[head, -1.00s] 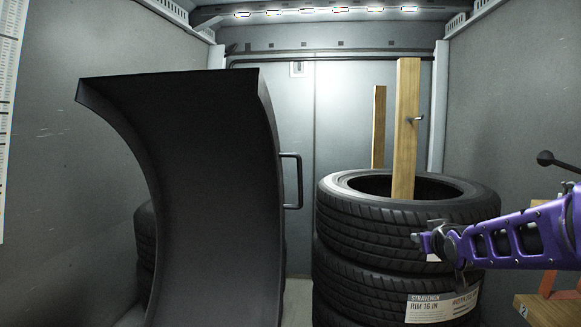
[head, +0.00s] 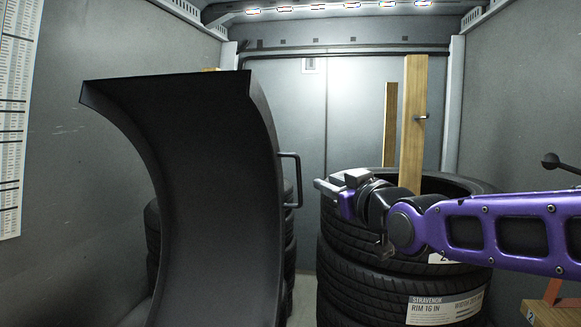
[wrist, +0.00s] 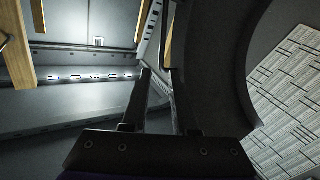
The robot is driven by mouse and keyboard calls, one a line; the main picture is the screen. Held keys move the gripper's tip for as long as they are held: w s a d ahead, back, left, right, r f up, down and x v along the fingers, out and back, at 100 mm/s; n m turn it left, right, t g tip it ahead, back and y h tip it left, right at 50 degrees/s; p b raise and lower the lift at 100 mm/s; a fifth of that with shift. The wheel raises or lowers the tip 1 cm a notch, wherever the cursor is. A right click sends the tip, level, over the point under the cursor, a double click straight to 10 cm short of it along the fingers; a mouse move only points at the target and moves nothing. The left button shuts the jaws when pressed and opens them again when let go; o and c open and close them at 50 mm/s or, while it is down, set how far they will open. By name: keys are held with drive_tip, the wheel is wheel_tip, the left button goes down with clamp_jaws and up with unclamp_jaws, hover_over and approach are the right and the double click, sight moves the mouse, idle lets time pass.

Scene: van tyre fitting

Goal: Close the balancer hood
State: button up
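The balancer hood (head: 205,190) is a large dark curved shell standing raised on the left in the head view. Its black bar handle (head: 297,180) sticks out from its right edge. My gripper (head: 318,187) is just right of the handle in the head view, pointing left toward it; a small gap shows between them there. In the wrist view the two fingers (wrist: 160,72) are apart with background visible between them. A dark curved surface (wrist: 222,60), which looks like the hood, fills the right of that view. The balancer body is not clearly visible.
A tyre stack (head: 345,245) stands behind my arm on the right, with wooden posts (head: 413,125) rising at it. More tyres (head: 152,235) are partly hidden behind the hood. A wall chart (head: 12,120) hangs at far left. A dark ball-ended rod (head: 552,161) projects at right.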

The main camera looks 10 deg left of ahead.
drive_tip(key=b, duration=0.3)
approach(299, 168)
drive_tip(key=shift+x, duration=4.5)
drive_tip(key=shift+p+x, duration=0.75)
drive_tip(key=shift+x, duration=1.7)
drive_tip(key=shift+f, duration=0.15)
clamp_jaws()
